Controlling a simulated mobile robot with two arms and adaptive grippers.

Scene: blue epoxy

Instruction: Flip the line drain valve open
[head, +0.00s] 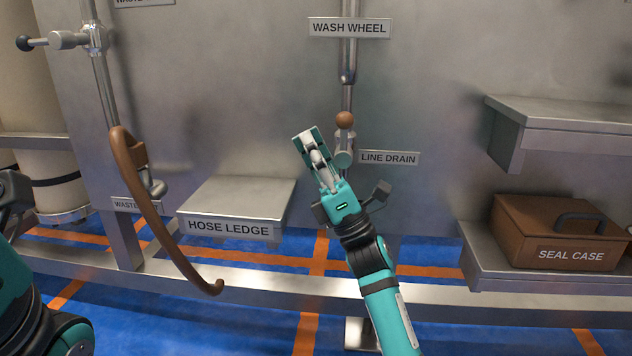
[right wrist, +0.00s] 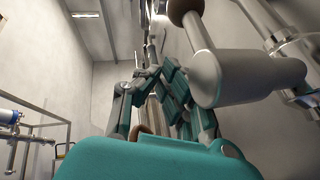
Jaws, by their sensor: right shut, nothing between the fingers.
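The line drain valve (head: 343,158) sits on the vertical pipe beside its LINE DRAIN label (head: 389,158). Its brown ball knob (head: 345,120) stands above the valve body, so the handle looks upright. My right gripper (head: 308,142) is shut and empty, just left of the valve in the head view, partly overlapping its lower left side. In the right wrist view the grey valve body (right wrist: 235,75) is large and close, right of my right gripper (right wrist: 152,75), with the brown knob (right wrist: 184,9) at the top edge. Contact cannot be told. My left gripper is out of view.
A hose ledge (head: 240,198) and a brown hanging hose (head: 150,215) are to the left. A brown seal case (head: 550,232) sits on a low shelf at right, under another shelf (head: 560,112). A WASH WHEEL label (head: 348,28) is above the valve.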

